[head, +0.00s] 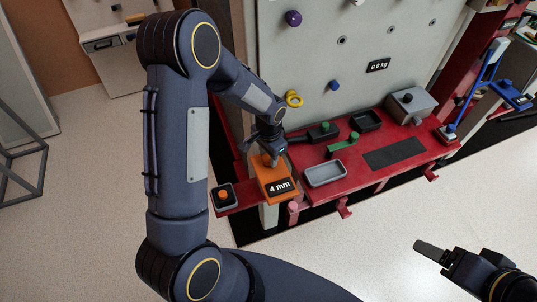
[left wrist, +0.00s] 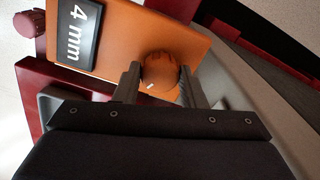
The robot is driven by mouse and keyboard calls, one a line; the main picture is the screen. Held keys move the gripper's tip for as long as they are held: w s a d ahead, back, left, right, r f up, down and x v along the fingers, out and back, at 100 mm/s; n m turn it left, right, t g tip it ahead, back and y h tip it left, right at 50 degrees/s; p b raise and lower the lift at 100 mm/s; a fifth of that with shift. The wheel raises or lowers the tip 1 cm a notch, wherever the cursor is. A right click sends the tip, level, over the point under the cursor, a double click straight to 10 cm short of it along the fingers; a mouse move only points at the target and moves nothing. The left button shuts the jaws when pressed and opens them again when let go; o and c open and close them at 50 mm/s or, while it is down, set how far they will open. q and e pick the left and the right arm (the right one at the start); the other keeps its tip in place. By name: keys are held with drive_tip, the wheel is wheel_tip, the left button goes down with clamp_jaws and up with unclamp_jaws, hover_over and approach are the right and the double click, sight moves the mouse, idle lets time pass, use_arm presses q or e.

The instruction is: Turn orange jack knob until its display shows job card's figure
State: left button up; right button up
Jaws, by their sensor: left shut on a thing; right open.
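The orange jack (head: 271,178) stands at the left part of the red bench. Its black display (head: 279,187) reads "4 mm", and it reads the same in the left wrist view (left wrist: 76,31). The orange knob (left wrist: 160,73) has a short white mark on its side. My left gripper (left wrist: 158,84) has one finger on each side of the knob and is shut on it. In the head view my left gripper (head: 272,158) hides the knob. My right gripper (head: 435,250) is open and empty over the floor at the lower right. I see no readable job card.
The red bench (head: 382,183) holds a grey tray (head: 325,173), black trays, a green-handled part (head: 343,144) and a grey box (head: 410,103). An orange button box (head: 224,195) sits left of the jack. A "0.0 kg" display (head: 377,65) is on the panel.

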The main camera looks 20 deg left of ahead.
sight(268, 157)
use_arm(q)
drive_tip(key=shift+m, duration=0.3)
drive_tip(key=o, duration=1)
wheel_tip(268, 157, up, 8)
drive_tip(key=shift+f+p, duration=0.1)
drive_tip(key=shift+p, duration=0.4)
